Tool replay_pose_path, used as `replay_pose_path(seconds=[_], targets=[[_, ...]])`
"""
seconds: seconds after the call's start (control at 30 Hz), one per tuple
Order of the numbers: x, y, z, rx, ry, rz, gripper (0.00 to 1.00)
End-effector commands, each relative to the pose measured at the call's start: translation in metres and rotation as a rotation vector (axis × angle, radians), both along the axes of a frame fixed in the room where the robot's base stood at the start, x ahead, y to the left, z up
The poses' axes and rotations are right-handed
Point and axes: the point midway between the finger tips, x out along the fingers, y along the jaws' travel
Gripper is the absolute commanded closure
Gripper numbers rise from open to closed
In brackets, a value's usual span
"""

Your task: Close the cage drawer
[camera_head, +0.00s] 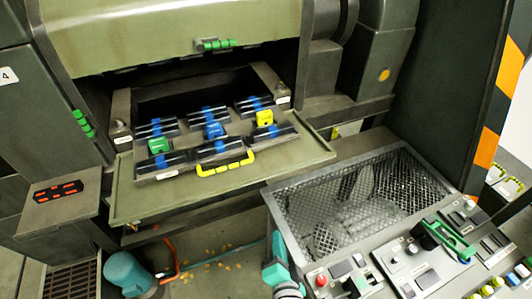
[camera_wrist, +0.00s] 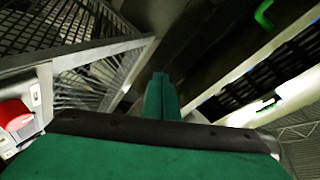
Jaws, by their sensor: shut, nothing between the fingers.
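The cage drawer (camera_head: 160,172) sticks out from the dark opening of the green machine in the head view. It carries black bar blocks with blue clips, plus green, blue and yellow tags. A yellow handle (camera_head: 226,167) is on its front. A flat green tray (camera_head: 135,205) lies around and under it. My gripper (camera_head: 276,240) is at the bottom middle, in front of and apart from the drawer, beside the mesh basket. Its teal fingers (camera_wrist: 161,92) are together and empty in the wrist view.
The mesh basket (camera_head: 340,198) and a control panel (camera_head: 410,262) with a red button (camera_head: 321,281) and a green lever (camera_head: 447,238) stand at right. A raised green hood (camera_head: 170,35) with a green handle (camera_head: 215,44) hangs above the opening. A box with a red display (camera_head: 58,191) is at left.

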Motion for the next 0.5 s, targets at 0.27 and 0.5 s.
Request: replay_pose_path(seconds=[0.27,0.5], targets=[[0.057,-0.012,0.062,0.258,0.001,0.024,1.0],[0.083,-0.019,0.122,0.429,0.029,0.073,1.0]])
